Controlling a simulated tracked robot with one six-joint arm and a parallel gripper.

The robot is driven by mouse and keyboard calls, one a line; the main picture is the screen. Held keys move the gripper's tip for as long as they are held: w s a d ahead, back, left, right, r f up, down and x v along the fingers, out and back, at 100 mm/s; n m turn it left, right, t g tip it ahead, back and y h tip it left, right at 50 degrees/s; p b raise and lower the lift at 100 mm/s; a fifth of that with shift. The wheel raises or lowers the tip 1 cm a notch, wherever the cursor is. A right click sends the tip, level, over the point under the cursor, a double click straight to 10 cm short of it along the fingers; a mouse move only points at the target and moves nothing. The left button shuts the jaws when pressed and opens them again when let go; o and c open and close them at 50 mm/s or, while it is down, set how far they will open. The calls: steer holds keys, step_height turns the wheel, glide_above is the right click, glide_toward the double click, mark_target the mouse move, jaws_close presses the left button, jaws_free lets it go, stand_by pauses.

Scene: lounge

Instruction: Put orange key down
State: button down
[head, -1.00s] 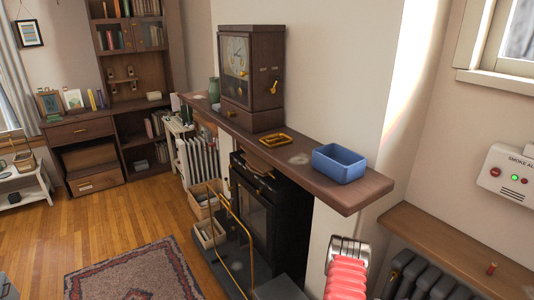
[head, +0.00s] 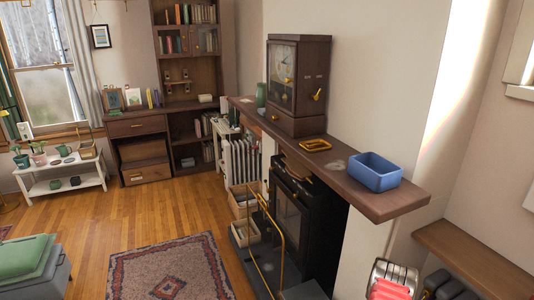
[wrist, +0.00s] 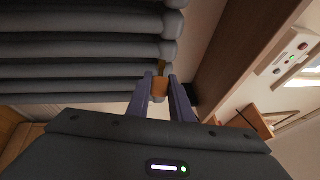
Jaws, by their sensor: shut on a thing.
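The orange key (wrist: 160,87) shows in the wrist view as a small orange block with a darker yellowish shaft beyond it. My gripper (wrist: 161,80) is shut on it, with one dark finger on each side. The key is held in front of the grey radiator bars; whether it touches them I cannot tell.
Grey radiator bars (wrist: 80,48) lie close at the left of the wrist view, with a wooden shelf (wrist: 235,50) on the right. In the head view the mantel (head: 405,197) bears a blue tray (head: 375,173), a brass dish (head: 315,145) and a clock (head: 298,85). A rug (head: 170,272) lies left.

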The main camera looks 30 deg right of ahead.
steer(key=shift+w+t, duration=0.3)
steer(key=shift+t, duration=0.2)
steer(key=w+a+r+n+t, duration=0.3)
steer(key=w+t, duration=0.2)
steer(key=w, duration=0.4)
steer(key=w+a+r+n+t+h, duration=0.1)
steer(key=w+a+r+n+t, duration=0.4)
steer(key=w, duration=0.4)
steer(key=w+a+r+n+t, duration=0.2)
steer(key=w+t, duration=0.4)
steer(key=w, duration=0.3)
steer(key=w+a+r+n+t+y, duration=0.35)
steer(key=w+a, duration=0.25)
steer(key=a, duration=0.2)
steer(key=w+a+r+n+t+y, duration=0.2)
steer(key=w+a+r+t, duration=0.2)
steer(key=w+a, duration=0.3)
steer(key=w+a+r+n+t+y, duration=0.1)
steer(key=a+r+y, duration=0.3)
steer(key=a, duration=0.7)
steer(key=w+a+r+n+t+y, duration=0.2)
steer(key=a+r, duration=0.4)
steer(key=a, duration=0.6)
steer(key=w+a+r+n+t+y, duration=0.2)
steer(key=w+a+r+n+y, duration=0.2)
steer(key=a, duration=0.8)
step_height(320, 180, up, 2)
steer(key=n+y, duration=0.1)
steer(key=y, duration=0.2)
steer(key=shift+a, duration=0.2)
